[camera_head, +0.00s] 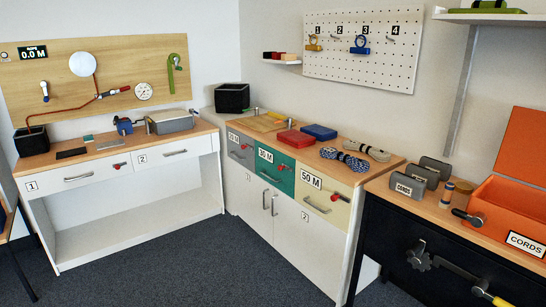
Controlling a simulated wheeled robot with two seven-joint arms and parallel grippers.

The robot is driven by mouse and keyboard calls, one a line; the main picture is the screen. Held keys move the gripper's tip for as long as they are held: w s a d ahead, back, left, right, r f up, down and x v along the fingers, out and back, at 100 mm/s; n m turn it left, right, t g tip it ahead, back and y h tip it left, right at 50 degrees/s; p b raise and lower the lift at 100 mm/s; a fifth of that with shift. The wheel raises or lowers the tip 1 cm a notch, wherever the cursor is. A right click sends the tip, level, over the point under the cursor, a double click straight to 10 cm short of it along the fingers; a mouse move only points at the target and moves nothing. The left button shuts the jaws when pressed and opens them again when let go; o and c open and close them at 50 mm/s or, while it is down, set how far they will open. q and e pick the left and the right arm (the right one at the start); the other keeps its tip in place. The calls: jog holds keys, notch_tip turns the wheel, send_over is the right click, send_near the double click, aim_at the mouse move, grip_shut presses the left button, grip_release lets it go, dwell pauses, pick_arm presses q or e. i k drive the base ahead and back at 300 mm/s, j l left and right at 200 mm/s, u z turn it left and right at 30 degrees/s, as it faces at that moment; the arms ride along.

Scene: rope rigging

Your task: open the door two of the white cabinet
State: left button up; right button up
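The white cabinet (352,215) stands along the right wall, in the middle of the view. Its door two (305,245) is the right-hand lower door, marked 2, and looks closed. The upright metal handle of door two (274,205) is at its left edge, beside the handle of door one (265,199). Door one (248,205) also looks closed. Neither of my grippers is in view.
Grey, green and cream drawers (275,170) sit shut above the doors. Coiled ropes (345,160) lie on top. A black bench (390,235) with an orange box (508,205) stands at right. Dark carpet (200,270) before the doors is clear.

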aim_at(318, 249)
jog(key=i, duration=3.1)
jog(key=z, duration=0.5)
